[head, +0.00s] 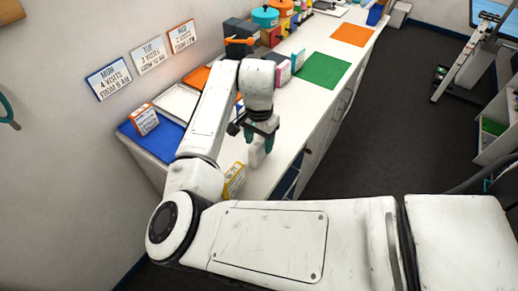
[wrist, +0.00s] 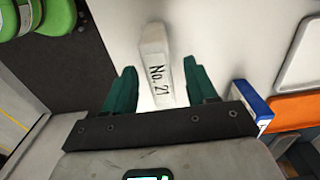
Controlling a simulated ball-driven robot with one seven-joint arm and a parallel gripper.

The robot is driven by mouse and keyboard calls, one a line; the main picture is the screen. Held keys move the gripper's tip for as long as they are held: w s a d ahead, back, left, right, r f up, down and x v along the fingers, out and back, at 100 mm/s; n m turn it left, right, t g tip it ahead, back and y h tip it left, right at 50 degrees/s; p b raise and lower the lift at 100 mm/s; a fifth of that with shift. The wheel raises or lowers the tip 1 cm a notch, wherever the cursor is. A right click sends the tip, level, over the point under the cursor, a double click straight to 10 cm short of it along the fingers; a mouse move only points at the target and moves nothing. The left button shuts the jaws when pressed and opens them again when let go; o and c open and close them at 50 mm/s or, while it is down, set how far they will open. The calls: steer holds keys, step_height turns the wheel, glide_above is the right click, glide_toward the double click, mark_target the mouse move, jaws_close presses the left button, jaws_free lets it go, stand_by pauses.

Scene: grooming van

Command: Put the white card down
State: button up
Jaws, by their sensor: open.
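The white card (wrist: 154,50) is a small block-like card marked "No. 21". In the wrist view it lies between the two green fingers of my gripper (wrist: 160,70), with a gap showing on each side. In the head view the white card (head: 256,157) shows just below my gripper (head: 259,141), at the white counter (head: 290,113). My gripper is open around it, apart from its sides. The card's contact with the counter is partly hidden, but it appears to rest there.
A yellow card (head: 234,181) stands near the counter's front end, close to my arm. A blue mat (head: 160,147) bears an orange-and-white card (head: 145,119). A green mat (head: 323,70) and an orange mat (head: 352,35) lie farther along. Colourful boxes stand along the wall.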

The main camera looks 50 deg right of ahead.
step_height(320, 180, up, 8)
steer(key=shift+f+b, duration=0.25)
steer(key=shift+b, duration=0.3)
steer(key=shift+s+d+r, duration=0.1)
steer(key=shift+d, duration=0.1)
steer(key=s+d+f+n+t+h, duration=0.2)
steer(key=s+d+n+h, duration=0.35)
steer(key=d, duration=0.25)
steer(key=s+a+f+n+y, duration=0.2)
steer(key=s+a+f+n, duration=0.3)
steer(key=a, duration=0.6)
steer(key=s+a+f+n+g+y, duration=0.1)
steer(key=s+a+f+n+y, duration=0.2)
steer(key=s+a+f+n, duration=0.3)
steer(key=s+a+f, duration=0.3)
steer(key=a+f, duration=0.1)
steer(key=f, duration=0.1)
steer(key=shift+s+a+f, duration=0.2)
steer(key=shift+a+f, duration=0.15)
steer(key=shift+f, duration=0.05)
